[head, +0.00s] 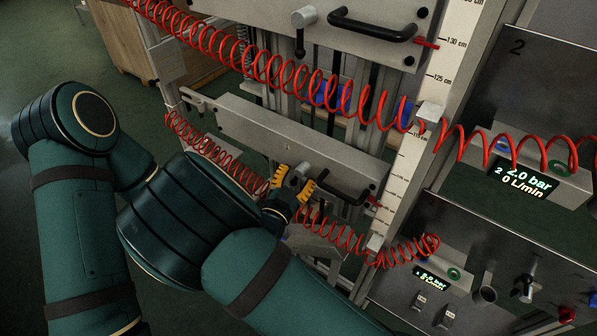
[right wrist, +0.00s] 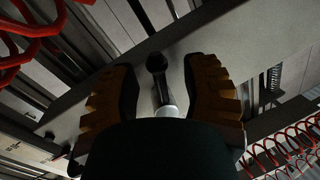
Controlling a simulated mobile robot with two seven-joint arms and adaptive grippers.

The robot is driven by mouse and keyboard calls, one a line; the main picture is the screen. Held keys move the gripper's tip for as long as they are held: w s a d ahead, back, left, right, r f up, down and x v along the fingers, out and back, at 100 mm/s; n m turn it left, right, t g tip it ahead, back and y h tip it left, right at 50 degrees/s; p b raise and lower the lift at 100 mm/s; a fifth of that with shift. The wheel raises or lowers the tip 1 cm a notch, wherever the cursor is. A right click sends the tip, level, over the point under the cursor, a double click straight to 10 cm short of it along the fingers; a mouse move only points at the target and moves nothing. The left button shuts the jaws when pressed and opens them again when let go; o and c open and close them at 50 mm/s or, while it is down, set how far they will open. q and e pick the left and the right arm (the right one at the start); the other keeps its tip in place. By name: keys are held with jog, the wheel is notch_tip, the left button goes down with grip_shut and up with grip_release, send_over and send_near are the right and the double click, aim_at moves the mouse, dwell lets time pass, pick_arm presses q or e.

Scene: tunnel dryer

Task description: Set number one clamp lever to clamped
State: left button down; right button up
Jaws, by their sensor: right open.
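My right gripper (head: 291,183) has yellow padded fingers and is at the face of the lower grey carriage plate (head: 250,124). It is open, with its fingers on both sides of a clamp lever. In the right wrist view the clamp lever (right wrist: 164,92) shows a silver stem and black knob between the two spread fingers (right wrist: 160,88). I cannot tell whether the fingers touch it. In the head view only its silver end (head: 303,169) shows beside the fingers. No readable number marks this lever. My left gripper is out of view.
An upper carriage carries a similar lever (head: 301,30) and a black handle (head: 372,25). Another black handle (head: 342,189) is just right of my right gripper. Red coiled hoses (head: 330,92) cross nearby. A height scale (head: 408,160) and display panels (head: 525,182) stand at right.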

grip_shut()
jog(key=shift+s+d+r+n+g+p, duration=0.1)
jog(key=shift+s+d+n+g+p, duration=0.05)
jog(key=shift+n+p, duration=0.4)
jog(key=shift+s+d+n+g+p, duration=0.1)
jog(key=shift+d+n+g+p, duration=0.05)
jog(key=shift+n+p, duration=0.4)
jog(key=shift+s+d+f+n, duration=0.15)
jog(key=shift+f+n, duration=0.05)
jog(key=shift+n, duration=0.6)
